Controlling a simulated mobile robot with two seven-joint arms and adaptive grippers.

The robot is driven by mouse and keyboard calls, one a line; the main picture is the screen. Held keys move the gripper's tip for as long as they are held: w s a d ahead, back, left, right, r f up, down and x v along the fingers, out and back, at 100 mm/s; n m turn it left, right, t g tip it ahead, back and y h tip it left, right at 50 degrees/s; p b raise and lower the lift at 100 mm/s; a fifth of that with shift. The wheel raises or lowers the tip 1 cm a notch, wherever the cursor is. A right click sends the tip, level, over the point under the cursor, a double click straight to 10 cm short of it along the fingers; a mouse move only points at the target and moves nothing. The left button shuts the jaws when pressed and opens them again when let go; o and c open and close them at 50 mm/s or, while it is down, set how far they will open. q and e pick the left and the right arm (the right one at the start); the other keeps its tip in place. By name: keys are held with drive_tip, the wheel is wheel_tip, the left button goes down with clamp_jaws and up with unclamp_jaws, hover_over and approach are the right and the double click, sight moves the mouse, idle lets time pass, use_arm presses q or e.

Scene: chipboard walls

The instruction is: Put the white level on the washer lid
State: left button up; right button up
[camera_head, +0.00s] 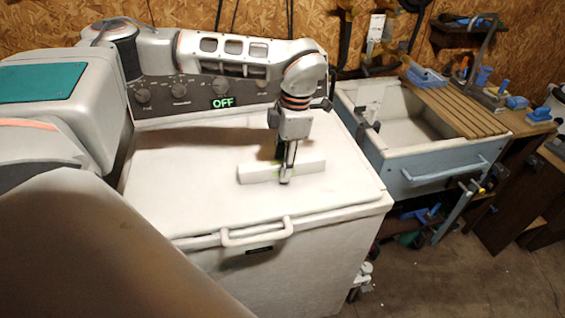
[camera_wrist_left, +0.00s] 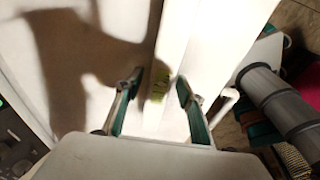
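The white level (camera_head: 256,173) is a long white bar lying flat on the white washer lid (camera_head: 190,205), right of the lid's middle. In the left wrist view the level (camera_wrist_left: 176,35) runs between my fingers, with a yellow-green vial on it. My left gripper (camera_head: 285,168) points down over the level, with one finger on its near side and one behind. In the left wrist view the fingers of this gripper (camera_wrist_left: 159,84) stand apart on either side of the bar. They look open, not clamped on it. My right gripper is not in view.
The washer's control panel (camera_head: 180,93) with knobs and an "OFF" display rises behind the lid. A handle (camera_head: 257,231) sticks out at the lid's front edge. A sink (camera_head: 410,130) with a slatted wooden board stands to the right. The lid's left and front parts are clear.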

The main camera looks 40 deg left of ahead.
use_arm(q)
drive_tip(key=shift+r, duration=0.1)
wheel_tip(320, 180, up, 12)
drive_tip(key=w+d, duration=0.1)
drive_tip(key=shift+w, duration=0.2)
drive_tip(key=shift+s+d, duration=0.1)
idle(0.6)
